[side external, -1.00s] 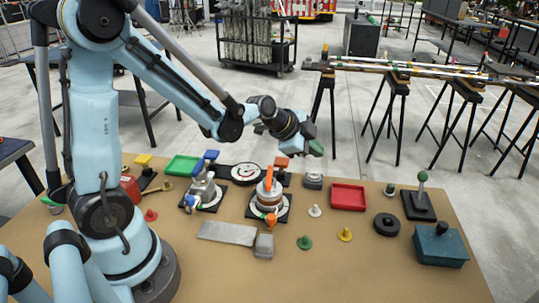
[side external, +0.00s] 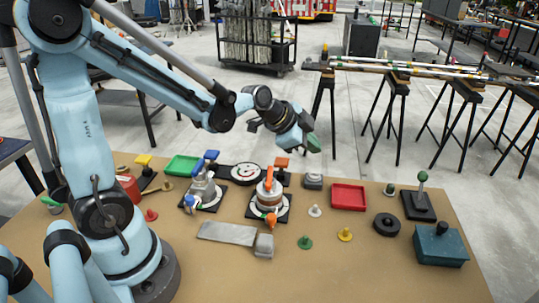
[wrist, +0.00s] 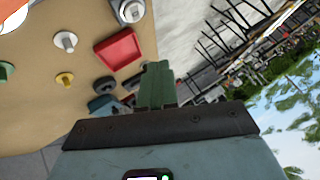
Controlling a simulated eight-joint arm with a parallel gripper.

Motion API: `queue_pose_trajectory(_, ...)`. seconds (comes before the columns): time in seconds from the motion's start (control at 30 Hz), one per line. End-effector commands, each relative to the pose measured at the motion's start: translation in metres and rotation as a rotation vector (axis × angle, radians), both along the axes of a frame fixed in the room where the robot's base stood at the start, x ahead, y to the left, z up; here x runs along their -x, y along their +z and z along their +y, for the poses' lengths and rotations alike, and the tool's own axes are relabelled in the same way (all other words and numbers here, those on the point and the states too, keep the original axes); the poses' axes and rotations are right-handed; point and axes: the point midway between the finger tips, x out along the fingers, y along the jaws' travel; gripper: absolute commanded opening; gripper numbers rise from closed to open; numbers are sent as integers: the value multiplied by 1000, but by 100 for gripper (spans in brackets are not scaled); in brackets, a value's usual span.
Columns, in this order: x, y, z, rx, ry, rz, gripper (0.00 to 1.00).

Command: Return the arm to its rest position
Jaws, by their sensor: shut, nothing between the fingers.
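My gripper (side external: 314,141) is in the air above the back part of the workbench in the side view, clear of everything on it. In the wrist view its green fingers (wrist: 157,84) are together with nothing between them. My arm is bent at the elbow, with the forearm reaching out to the right. The brown bench top (side external: 330,265) lies below and carries the task items.
On the bench are a red tray (side external: 348,196), a green tray (side external: 183,166), a valve with an orange handle (side external: 269,197), a joystick (side external: 420,200), a teal box (side external: 440,246) and a black ring (side external: 387,225). Trestles (side external: 396,85) stand behind.

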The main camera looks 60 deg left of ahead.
Motion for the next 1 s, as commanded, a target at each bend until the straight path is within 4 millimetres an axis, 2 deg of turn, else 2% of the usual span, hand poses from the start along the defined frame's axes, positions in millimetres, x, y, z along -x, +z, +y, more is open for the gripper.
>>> queue_pose_trajectory(0.1,27,14,-10,78,98,44,0)
queue_pose_trajectory(0.3,72,27,-21,208,293,110,0)
queue_pose_trajectory(0.6,131,29,-27,368,569,168,0)
queue_pose_trajectory(0.8,146,27,-27,416,656,179,0)
queue_pose_trajectory(1.0,148,27,-27,422,666,180,0)
